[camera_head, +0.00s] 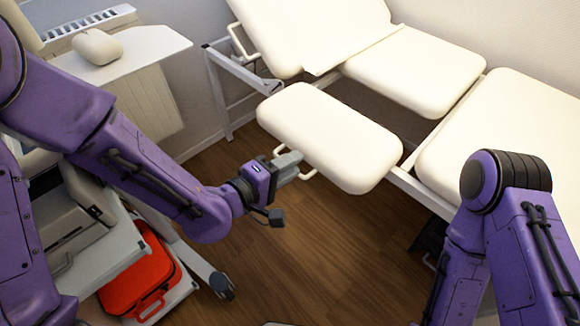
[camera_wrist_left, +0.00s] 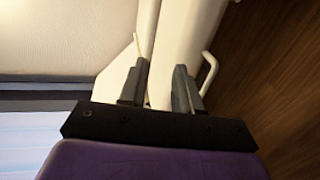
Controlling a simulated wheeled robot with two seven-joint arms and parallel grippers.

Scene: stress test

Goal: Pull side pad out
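The side pad (camera_head: 330,135) is a cream, rounded cushion that sticks out from the side of a cream treatment bed. A thin white handle (camera_head: 308,173) shows under its near edge. My left gripper (camera_head: 290,162) is at that near edge, by the handle. In the left wrist view my left gripper (camera_wrist_left: 158,88) has its two dark fingers apart, with white surfaces behind the gap. The handle (camera_wrist_left: 209,72) shows there just right of the right finger, not between the fingers. Whether a finger touches the pad is unclear. My right gripper is out of view; only its arm shows.
The bed's cushions (camera_head: 410,70) fill the back and right. A white tray (camera_head: 150,50) with a pale rounded object (camera_head: 97,46) stands at upper left. A red case (camera_head: 140,275) sits low at left. Wooden floor (camera_head: 310,250) is open below the pad.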

